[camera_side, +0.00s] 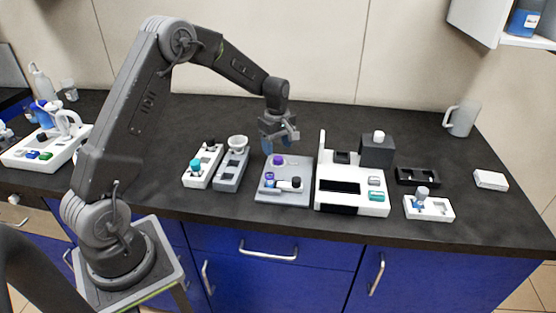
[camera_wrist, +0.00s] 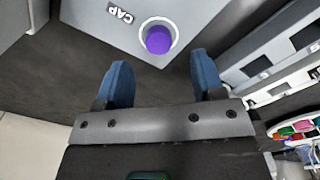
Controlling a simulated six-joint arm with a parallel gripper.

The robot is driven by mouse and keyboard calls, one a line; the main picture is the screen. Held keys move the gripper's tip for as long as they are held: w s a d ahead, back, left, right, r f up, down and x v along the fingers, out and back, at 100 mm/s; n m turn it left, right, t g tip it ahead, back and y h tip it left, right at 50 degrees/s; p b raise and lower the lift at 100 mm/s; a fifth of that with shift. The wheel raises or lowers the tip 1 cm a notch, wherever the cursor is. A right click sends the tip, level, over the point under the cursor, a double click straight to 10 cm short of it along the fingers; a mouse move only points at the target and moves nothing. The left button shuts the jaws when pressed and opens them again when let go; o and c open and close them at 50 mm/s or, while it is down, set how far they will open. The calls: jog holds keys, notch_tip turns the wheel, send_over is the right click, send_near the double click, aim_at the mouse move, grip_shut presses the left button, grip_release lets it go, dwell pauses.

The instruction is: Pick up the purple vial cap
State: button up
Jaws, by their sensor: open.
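The purple vial cap (camera_wrist: 158,40) sits in a round white-rimmed recess on a grey plate (camera_wrist: 105,55), beside the printed word CAP. In the side view the purple cap (camera_side: 278,160) is at the back left of the grey plate (camera_side: 283,198). My gripper (camera_side: 279,143) is above the back left of that plate, its jaws apart and empty. In the wrist view my gripper's two blue fingertips (camera_wrist: 158,72) point toward the cap, which lies beyond them and between their lines. The exact height of the fingertips above the cap is hard to tell.
The same plate holds a vial lying sideways (camera_side: 290,184). A white device (camera_side: 350,200) with a dark slot stands close to its right. A grey holder (camera_side: 230,172) with a white cup and a white holder (camera_side: 203,166) with a teal cap stand to its left.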

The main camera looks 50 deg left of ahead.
aim_at(278, 157)
notch_tip(278, 157, down, 4)
jog(key=shift+d+f, duration=0.1)
jog(key=shift+c, duration=0.3)
jog(key=c, duration=0.9)
jog(key=shift+c, duration=0.2)
